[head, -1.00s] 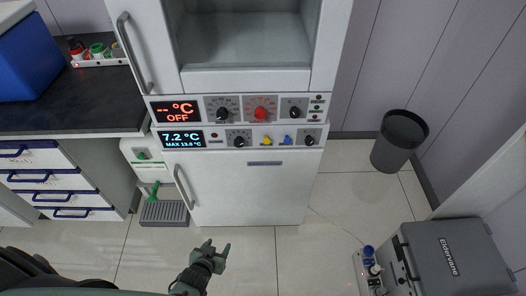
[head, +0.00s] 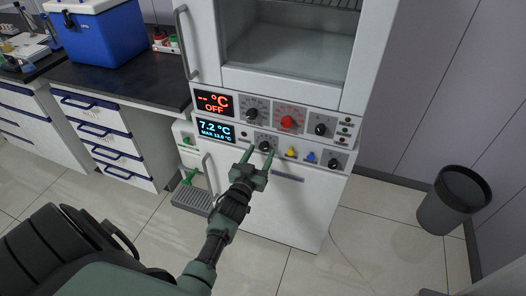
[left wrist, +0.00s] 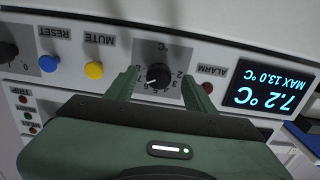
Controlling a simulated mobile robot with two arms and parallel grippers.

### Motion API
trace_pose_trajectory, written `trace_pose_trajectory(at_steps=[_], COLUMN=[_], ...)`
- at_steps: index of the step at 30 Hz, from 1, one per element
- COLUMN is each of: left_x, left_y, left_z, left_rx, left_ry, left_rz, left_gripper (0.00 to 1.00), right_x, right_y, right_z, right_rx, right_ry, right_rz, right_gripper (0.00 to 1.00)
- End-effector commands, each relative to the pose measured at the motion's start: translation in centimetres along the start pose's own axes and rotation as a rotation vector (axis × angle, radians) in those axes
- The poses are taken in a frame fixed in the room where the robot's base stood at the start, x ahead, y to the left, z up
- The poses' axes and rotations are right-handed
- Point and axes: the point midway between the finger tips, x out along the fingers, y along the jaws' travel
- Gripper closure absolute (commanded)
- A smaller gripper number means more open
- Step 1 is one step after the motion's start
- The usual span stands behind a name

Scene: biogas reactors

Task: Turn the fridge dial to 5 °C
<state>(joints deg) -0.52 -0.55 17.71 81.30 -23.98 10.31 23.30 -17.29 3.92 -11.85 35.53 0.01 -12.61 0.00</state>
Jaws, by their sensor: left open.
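The fridge (head: 262,205) is the lower white unit of the tall cabinet. Its blue display (head: 216,131) reads 7.2 °C, MAX 13.0 °C, and also shows upside down in the left wrist view (left wrist: 270,88). The black fridge dial (head: 265,147) is just right of the display, partly behind my fingers. In the left wrist view the dial (left wrist: 158,75) sits between the fingertips, with a gap on both sides. Its exact setting is hard to read. My left gripper (head: 258,154) is open in front of the dial and empty. My right gripper is not in view.
Yellow (head: 291,153) and blue (head: 310,157) buttons sit beside the dial. Above is another panel with a red knob (head: 289,122) and a display reading OFF (head: 213,103). A bench with a blue box (head: 100,35) stands left; a black bin (head: 453,200) stands right.

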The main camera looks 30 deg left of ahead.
Motion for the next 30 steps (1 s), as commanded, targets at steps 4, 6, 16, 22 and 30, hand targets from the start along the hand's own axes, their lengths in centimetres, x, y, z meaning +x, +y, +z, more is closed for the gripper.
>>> trace_pose_trajectory(at_steps=[4,6,16,22,30], left_x=[1.5,1.8,1.8,1.8,1.8], left_y=[0.0,0.0,0.0,0.0,0.0], left_z=[0.0,0.1,0.1,0.1,0.1], left_rx=[0.000,0.001,0.001,0.000,-0.038], left_ry=[0.000,-0.001,-0.002,-0.002,-0.003], left_rz=[0.000,0.000,0.000,0.000,0.000], left_gripper=[0.46,0.46,0.66,1.00,1.00], right_x=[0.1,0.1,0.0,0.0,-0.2], right_y=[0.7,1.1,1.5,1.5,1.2], right_z=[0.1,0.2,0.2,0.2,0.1], right_rx=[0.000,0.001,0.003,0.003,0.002], right_ry=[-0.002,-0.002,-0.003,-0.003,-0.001], right_rz=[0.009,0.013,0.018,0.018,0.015], right_gripper=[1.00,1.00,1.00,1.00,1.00])
